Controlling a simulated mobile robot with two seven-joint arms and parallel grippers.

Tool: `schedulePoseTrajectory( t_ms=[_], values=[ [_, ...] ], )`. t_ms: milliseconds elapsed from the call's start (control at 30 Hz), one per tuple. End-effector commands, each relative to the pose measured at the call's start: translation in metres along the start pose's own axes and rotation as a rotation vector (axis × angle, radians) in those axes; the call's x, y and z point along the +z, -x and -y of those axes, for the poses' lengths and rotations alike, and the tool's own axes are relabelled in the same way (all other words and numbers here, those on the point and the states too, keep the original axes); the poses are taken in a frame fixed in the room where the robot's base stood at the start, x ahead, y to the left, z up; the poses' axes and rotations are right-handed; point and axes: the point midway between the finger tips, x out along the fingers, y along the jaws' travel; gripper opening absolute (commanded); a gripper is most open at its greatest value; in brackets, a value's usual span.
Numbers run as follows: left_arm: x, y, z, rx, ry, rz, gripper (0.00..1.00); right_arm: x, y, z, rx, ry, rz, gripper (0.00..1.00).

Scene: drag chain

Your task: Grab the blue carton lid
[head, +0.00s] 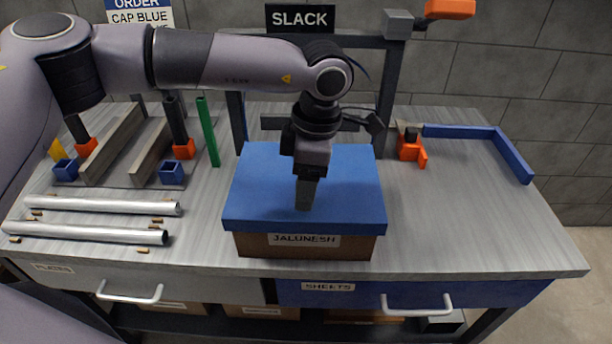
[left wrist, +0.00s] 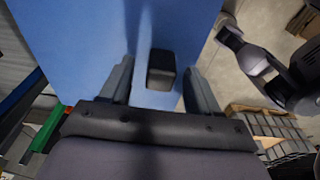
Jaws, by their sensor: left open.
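The blue carton lid (head: 255,190) sits flat on a brown carton (head: 255,246) at the middle of the workbench. My left gripper (head: 306,195) points down over the lid's middle. Its fingers are open in the left wrist view (left wrist: 160,80), with a small dark block-like knob (left wrist: 161,69) on the lid between them. The lid's blue surface (left wrist: 75,50) fills much of that view. I cannot tell whether the fingers touch the knob. In the head view the gripper hides the knob. A dark jointed arm, likely my right one, shows at the wrist view's right; its jaws are unclear.
Silver rods (head: 100,205) lie at the left, with a green bar (head: 207,131) behind them. An orange clamp-like part (head: 411,149) and a blue angled strip (head: 512,157) are at the right. A dark frame post (head: 388,90) stands behind the carton. The bench's right front is clear.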

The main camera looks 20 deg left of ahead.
Motion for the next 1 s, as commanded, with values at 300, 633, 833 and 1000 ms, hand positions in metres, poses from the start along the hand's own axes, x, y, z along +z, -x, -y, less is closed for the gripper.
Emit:
schedulePoseTrajectory(
  t_ms=[300,633,833,1000],
  values=[
    [0.0,-0.011,0.0,-0.001,0.001,0.002,0.62,-0.001,0.001,0.0,0.0,0.0,0.0,0.43],
    [0.0,-0.011,0.0,0.0,0.002,0.002,0.04,-0.001,0.001,0.0,0.0,0.0,0.0,0.43],
    [0.0,-0.01,0.0,0.0,0.002,0.002,0.04,-0.001,0.001,0.0,0.0,0.0,0.0,0.43],
    [-0.001,0.001,-0.001,0.002,0.002,0.003,0.04,0.0,0.0,0.0,0.0,0.0,0.0,0.43]
  ],
)
